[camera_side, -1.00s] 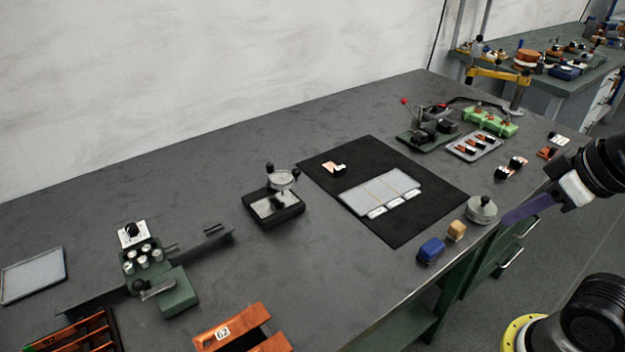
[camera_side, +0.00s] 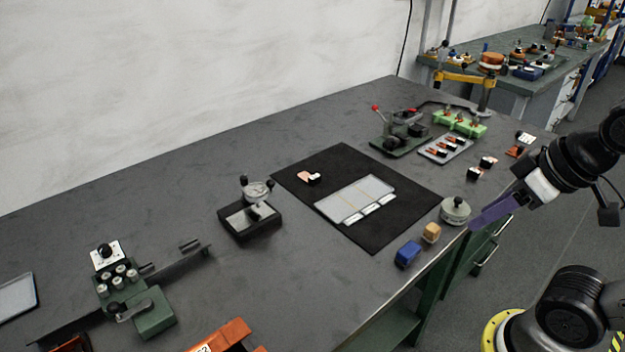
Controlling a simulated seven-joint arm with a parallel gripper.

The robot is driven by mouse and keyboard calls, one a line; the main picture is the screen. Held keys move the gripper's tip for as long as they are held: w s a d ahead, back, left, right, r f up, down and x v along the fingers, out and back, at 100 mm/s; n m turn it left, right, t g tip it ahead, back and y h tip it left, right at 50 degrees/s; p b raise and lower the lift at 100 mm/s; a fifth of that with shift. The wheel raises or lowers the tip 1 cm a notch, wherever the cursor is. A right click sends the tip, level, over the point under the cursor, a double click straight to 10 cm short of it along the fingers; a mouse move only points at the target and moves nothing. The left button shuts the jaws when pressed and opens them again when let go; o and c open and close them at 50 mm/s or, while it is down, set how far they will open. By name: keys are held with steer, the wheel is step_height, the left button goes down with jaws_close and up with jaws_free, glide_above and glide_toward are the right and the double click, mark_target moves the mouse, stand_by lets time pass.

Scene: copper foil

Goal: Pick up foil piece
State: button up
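A small copper foil piece (camera_side: 305,176) with a black and white block at its right end lies on the upper left of the black mat (camera_side: 375,235). More copper-coloured pieces with black blocks lie in a grey tray (camera_side: 432,155). Others lie on the bench to the right of that tray, such as one piece (camera_side: 474,173) and another (camera_side: 488,161). Which one the task means, I cannot tell. My gripper (camera_side: 478,224), with purple fingers, is at the bench's right edge beside a round grey knobbed weight, well away from the mat's foil piece. Its finger gap is not visible.
A pale plate (camera_side: 350,197) with white labels lies on the mat. The round weight (camera_side: 455,211), a tan block (camera_side: 431,233) and a blue block (camera_side: 407,253) line the front edge. A dial gauge stand (camera_side: 250,218) and a lever press (camera_side: 400,140) flank the mat.

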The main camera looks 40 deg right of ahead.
steer(key=shift+o, duration=1.1)
